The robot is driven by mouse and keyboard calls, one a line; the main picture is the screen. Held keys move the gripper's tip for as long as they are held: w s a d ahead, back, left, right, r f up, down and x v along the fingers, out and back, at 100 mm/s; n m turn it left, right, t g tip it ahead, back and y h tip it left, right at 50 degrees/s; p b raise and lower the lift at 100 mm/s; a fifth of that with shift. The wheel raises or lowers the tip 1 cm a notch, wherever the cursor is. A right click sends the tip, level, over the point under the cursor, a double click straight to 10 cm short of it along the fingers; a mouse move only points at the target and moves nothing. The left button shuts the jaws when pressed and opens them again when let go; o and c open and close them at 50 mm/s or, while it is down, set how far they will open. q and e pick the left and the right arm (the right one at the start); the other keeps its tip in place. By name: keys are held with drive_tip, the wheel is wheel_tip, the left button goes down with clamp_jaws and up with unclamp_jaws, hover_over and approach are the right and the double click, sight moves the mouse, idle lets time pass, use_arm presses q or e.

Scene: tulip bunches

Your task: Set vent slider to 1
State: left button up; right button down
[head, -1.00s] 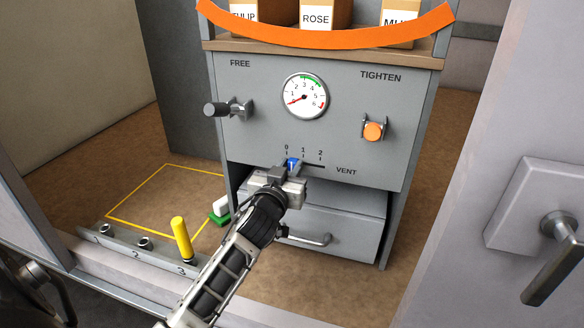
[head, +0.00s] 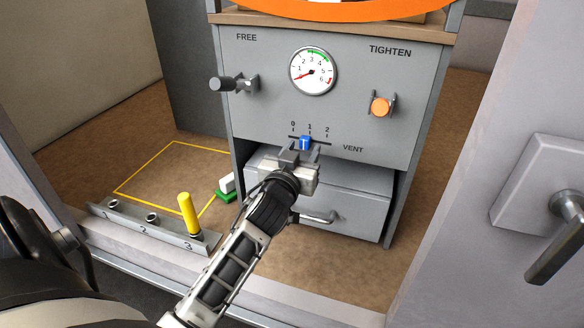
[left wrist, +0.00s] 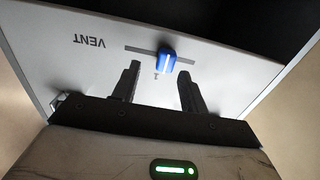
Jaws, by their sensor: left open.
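The blue vent slider (head: 305,143) sits in a short dark slot on the grey panel (head: 270,110), close to the 1 mark, perhaps slightly to its 0 side. In the left wrist view, which shows the panel upside down, the slider (left wrist: 166,60) is near the middle of the slot, beside the 1. My left gripper (head: 302,153) is open just below and in front of the slider. In the left wrist view its two dark fingers (left wrist: 160,74) are spread, with the slider just beyond their tips, apart from both. My right gripper is not in view.
A drawer with a handle (head: 315,217) is below the slot. A black lever (head: 225,84), a gauge (head: 313,71) and an orange knob (head: 381,107) are above. A yellow peg (head: 189,214) stands in a rail at lower left. A grey door handle (head: 566,215) is at right.

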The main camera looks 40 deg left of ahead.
use_arm(q)
drive_tip(key=b+v, duration=0.1)
drive_tip(key=v, duration=0.8)
drive_tip(key=shift+s, duration=0.35)
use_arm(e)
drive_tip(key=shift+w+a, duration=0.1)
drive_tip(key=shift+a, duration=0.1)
use_arm(q)
drive_tip(key=shift+d, duration=0.15)
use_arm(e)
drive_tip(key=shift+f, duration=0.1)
